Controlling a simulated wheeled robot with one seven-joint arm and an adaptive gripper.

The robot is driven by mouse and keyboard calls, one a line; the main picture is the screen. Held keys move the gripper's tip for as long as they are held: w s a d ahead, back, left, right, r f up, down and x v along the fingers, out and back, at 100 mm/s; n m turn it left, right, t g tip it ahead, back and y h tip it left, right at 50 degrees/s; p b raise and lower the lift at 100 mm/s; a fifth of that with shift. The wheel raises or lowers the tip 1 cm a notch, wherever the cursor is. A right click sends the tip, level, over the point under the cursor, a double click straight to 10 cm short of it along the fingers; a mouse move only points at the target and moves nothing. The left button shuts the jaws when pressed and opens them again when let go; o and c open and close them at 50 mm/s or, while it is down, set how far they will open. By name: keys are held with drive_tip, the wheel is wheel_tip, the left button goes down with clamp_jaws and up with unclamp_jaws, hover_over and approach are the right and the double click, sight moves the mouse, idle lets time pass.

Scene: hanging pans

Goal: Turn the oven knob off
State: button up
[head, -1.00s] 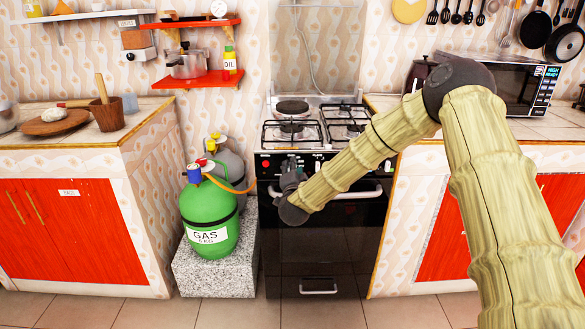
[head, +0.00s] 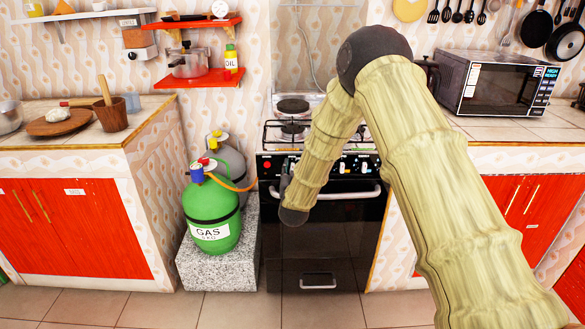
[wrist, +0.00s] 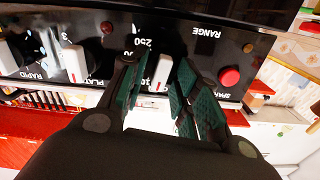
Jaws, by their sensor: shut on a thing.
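The black stove (head: 330,235) stands at the centre of the head view, with its knob row along the front panel. In the wrist view, seen upside down, a white knob (wrist: 161,74) with "250" printed near it sits between the fingers of my gripper (wrist: 158,82). The green-padded fingers are shut on this knob, one on each side. In the head view my gripper (head: 286,172) is at the panel's left part, mostly hidden by my arm. The knob itself is hidden there.
A red button (wrist: 229,77) is beside the fingers, and another white knob (wrist: 74,64) is on the other side. The oven handle (head: 355,193) runs below the panel. A green gas bottle (head: 211,212) stands left of the stove on a stone block (head: 217,275).

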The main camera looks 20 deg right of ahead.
drive_tip(key=shift+n, duration=0.9)
drive_tip(key=o, duration=1)
drive_tip(key=shift+s+a, duration=0.1)
drive_tip(key=v, duration=1.1)
drive_tip(key=shift+s+a, duration=0.1)
drive_tip(key=shift+s, duration=0.25)
